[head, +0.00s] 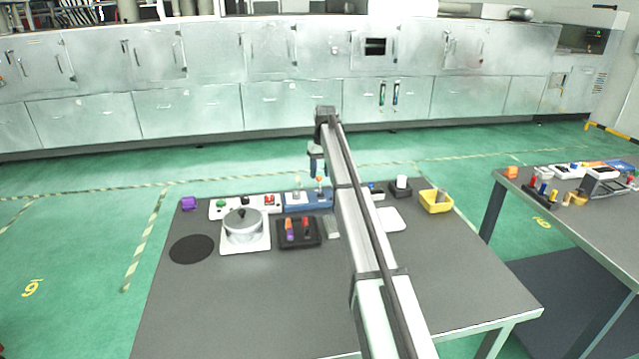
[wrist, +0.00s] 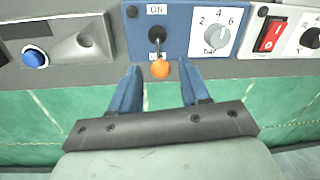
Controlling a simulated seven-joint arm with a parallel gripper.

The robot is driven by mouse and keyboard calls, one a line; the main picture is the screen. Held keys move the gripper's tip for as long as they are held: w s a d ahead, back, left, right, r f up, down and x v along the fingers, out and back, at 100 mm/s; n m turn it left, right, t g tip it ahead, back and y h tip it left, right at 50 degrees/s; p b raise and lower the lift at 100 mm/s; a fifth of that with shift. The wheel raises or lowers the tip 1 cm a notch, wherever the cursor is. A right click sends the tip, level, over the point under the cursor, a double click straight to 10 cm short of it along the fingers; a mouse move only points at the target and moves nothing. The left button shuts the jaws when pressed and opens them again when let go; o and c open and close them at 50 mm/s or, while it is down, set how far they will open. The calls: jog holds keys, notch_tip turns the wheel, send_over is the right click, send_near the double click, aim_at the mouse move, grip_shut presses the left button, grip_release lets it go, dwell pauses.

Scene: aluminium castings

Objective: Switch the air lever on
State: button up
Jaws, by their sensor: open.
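The air lever (wrist: 158,48) has a dark stem and an orange ball tip. It stands on a blue panel (wrist: 190,12), which also shows in the head view (head: 296,207). An ON label is at the top of the panel in the wrist view. The ball lies at the opposite end, over a label it mostly covers. My gripper (wrist: 160,72) is open, its two blue fingers on either side of the ball with visible gaps. In the head view my gripper (head: 317,165) is above the panel by the ball.
A pressure dial (wrist: 215,37) marked bar sits beside the lever. A red rocker switch (wrist: 270,34) is on the neighbouring panel, and a unit with a blue button (wrist: 35,57) is on the other side. In the head view a pot (head: 243,226) stands nearby. The table's front is clear.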

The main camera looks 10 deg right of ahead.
aim_at(319, 180)
jog(key=shift+a+f, duration=0.15)
jog(key=shift+f, duration=2.25)
grip_shut()
